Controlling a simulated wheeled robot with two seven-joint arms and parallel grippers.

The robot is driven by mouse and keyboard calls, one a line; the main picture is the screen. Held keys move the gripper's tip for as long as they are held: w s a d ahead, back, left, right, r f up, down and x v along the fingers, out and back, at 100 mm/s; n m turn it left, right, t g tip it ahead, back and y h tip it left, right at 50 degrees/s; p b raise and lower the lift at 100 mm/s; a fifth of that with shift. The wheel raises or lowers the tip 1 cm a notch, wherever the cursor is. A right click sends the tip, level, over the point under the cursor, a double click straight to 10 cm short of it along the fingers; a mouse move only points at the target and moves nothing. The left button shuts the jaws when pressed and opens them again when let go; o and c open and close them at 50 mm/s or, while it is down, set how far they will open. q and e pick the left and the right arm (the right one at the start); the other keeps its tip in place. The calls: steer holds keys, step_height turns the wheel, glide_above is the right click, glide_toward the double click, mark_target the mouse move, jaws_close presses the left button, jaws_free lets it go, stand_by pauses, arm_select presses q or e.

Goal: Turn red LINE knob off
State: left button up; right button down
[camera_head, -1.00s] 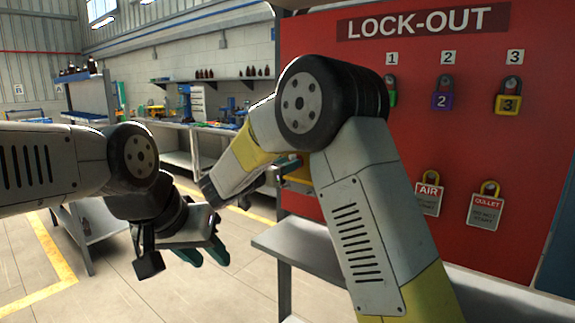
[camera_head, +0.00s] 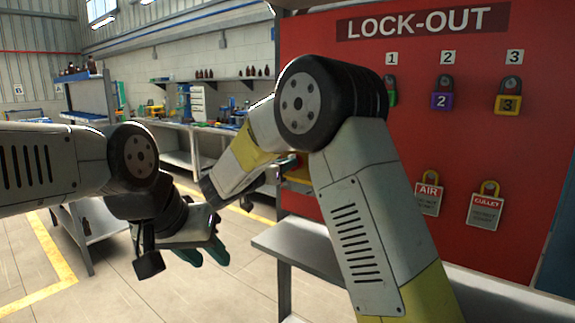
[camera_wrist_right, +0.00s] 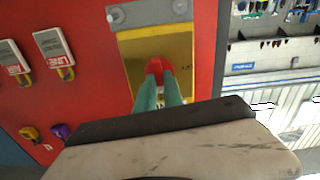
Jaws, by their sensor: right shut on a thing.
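The red knob (camera_wrist_right: 157,68) sits on a yellow plate (camera_wrist_right: 180,50) on the red board in the right wrist view. My right gripper (camera_wrist_right: 159,88) has its teal fingers around the knob, one on each side, shut on it. The fingers cover the knob's lower part in that view, and its label cannot be read. In the head view the yellow plate (camera_head: 298,175) is mostly hidden behind my right arm, and the right fingertips are not clear there. My left gripper (camera_head: 204,255) hangs at the lower left, its teal fingers apart and empty, away from the board.
Workbenches with amber bottles stand far behind. Floor around my left gripper is clear.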

steer(key=shift+w+a+f+n, duration=0.1)
steer(key=shift+n, duration=2.65)
steer(key=shift+s+a+f+n, duration=0.1)
steer(key=shift+f+n, duration=0.05)
steer(key=shift+n, duration=2.65)
steer(key=shift+w+a+f+n, duration=0.1)
steer(key=shift+n, duration=2.65)
steer(key=c, duration=1.5)
jaws_free()
steer(key=shift+o, duration=0.2)
steer(key=shift+d, duration=0.1)
